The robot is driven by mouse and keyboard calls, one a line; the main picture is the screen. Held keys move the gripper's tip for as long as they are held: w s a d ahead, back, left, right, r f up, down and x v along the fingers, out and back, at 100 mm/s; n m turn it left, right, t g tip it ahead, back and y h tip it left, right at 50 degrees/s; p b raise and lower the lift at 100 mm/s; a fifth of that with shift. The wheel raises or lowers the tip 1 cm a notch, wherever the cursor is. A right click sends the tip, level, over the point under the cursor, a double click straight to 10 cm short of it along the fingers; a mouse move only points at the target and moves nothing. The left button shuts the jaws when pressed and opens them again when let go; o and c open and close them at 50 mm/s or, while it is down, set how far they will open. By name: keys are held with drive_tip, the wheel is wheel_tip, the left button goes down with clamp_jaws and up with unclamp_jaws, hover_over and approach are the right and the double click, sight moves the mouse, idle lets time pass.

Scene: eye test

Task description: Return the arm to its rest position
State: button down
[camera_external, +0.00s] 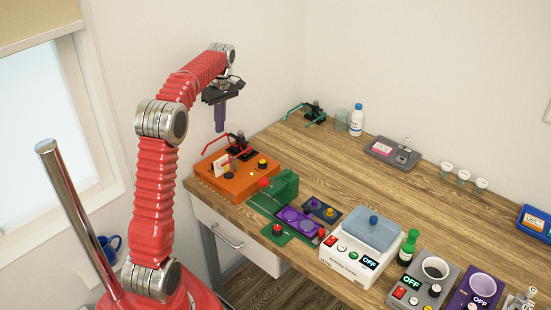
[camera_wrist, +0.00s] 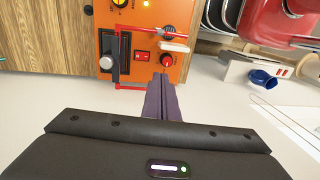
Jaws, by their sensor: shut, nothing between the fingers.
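My red arm stands at the left in the external view, raised and bent over toward the table. My gripper (camera_external: 220,127) points down with its dark purple fingers together and nothing between them. It hangs in the air near the table's left corner, above and behind the orange box. In the wrist view my gripper (camera_wrist: 162,82) is shut, its fingers seen against the lower edge of the orange box (camera_wrist: 150,62). A gap between the fingertips and the box shows in the external view.
The orange box (camera_external: 240,180) carries knobs and a red-handled part. Beside it are a green device (camera_external: 284,187), a purple tray (camera_external: 297,222) and a white instrument (camera_external: 345,262). A blue cup (camera_wrist: 262,78) shows below the table level. The wooden table (camera_external: 340,165) is clear in its middle.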

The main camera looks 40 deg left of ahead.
drive_tip(key=s+d+f+m+t, duration=0.1)
drive_tip(key=s+d+f+m, duration=0.15)
drive_tip(key=f+m, duration=0.35)
drive_tip(key=s+d+r+m+t, duration=0.1)
drive_tip(key=s+d+m+t, duration=0.2)
drive_tip(key=s+d+m, duration=0.3)
drive_tip(key=s+d+r+m+t, duration=0.2)
drive_tip(key=s+d+m, duration=0.4)
drive_tip(key=s+d, duration=0.8)
drive_tip(key=d+t, duration=0.1)
drive_tip(key=d, duration=0.4)
drive_tip(key=shift+s+d, duration=0.2)
drive_tip(key=shift+d, duration=0.2)
drive_tip(key=c, duration=2.5)
unclamp_jaws()
